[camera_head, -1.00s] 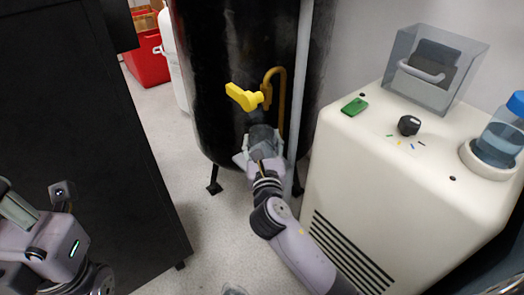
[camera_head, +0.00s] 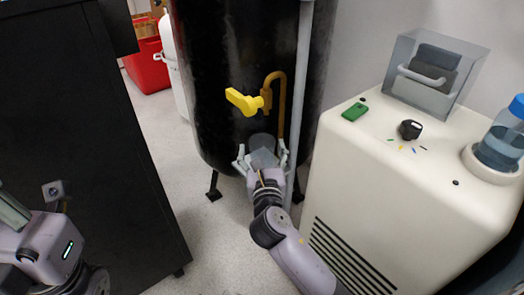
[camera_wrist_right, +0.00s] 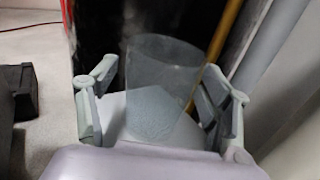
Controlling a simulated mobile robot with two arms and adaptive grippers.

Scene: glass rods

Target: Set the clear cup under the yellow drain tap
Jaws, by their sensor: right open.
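The clear cup (camera_head: 263,144) is a see-through, greyish tumbler below the yellow drain tap (camera_head: 244,101), in front of the black tank. It looks upright in the right wrist view (camera_wrist_right: 162,80). My right gripper (camera_head: 262,158) is open, with one finger on each side of the cup; gaps show between fingers and cup.
The black tank (camera_head: 210,70) stands on short legs behind the cup, with a grey vertical pipe (camera_head: 302,80) at its right. A cream machine (camera_head: 340,170) stands to the right and a black cabinet (camera_head: 90,130) to the left. Grey floor (camera_head: 215,235) is clear between them.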

